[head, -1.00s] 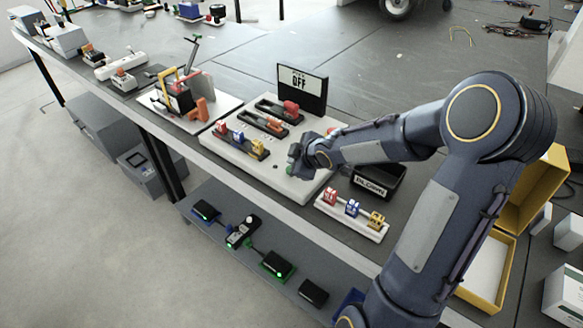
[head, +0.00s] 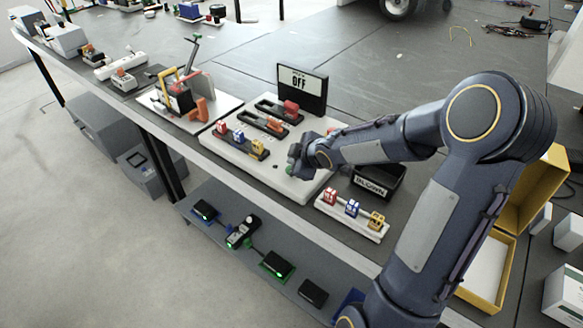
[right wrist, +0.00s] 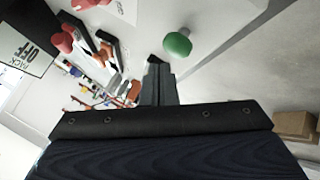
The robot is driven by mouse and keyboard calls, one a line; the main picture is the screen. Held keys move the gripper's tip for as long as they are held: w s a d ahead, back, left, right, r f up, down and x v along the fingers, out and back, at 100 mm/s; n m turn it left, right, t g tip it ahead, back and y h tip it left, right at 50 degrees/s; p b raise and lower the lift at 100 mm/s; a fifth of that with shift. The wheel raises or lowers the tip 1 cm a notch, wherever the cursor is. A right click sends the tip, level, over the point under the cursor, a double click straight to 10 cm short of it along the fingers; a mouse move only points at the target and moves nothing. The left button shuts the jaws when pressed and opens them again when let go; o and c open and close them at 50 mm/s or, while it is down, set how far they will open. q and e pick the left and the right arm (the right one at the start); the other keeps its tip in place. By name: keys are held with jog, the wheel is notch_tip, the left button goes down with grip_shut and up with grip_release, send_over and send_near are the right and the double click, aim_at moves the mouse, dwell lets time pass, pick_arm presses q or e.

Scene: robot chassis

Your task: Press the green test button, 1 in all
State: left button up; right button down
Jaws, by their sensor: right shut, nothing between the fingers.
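The green test button (right wrist: 177,43) is a round mushroom-shaped knob on a white panel (right wrist: 215,20) in the right wrist view. In the head view the green button (head: 289,169) shows only as a small patch beside my gripper. My right gripper (right wrist: 155,62) is shut and empty. Its fingertips lie close beside the button in the right wrist view; contact cannot be told. In the head view my right gripper (head: 297,163) is over the white panel (head: 245,161) and partly hides the button. My left gripper is not in view.
A black display (head: 302,88) reading "OFF" stands behind the panel. Switches with red, blue and yellow padlocks (head: 240,139) sit left of my gripper. A padlock rack (head: 352,216) and a black labelled box (head: 376,185) lie to the right. A yellow box (head: 487,268) is farther right.

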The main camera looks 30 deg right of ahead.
jog(key=shift+f, duration=0.1)
jog(key=shift+f+b, duration=0.35)
jog(key=shift+b, duration=0.05)
jog(key=shift+f+b, duration=0.6)
jog(key=shift+f, duration=0.05)
dwell(0.7)
jog(key=shift+r, duration=0.1)
jog(key=shift+r+p, duration=0.95)
jog(key=shift+p, duration=0.15)
jog(key=shift+r, duration=0.1)
notch_tip(320, 180, up, 5)
jog(key=p, duration=0.5)
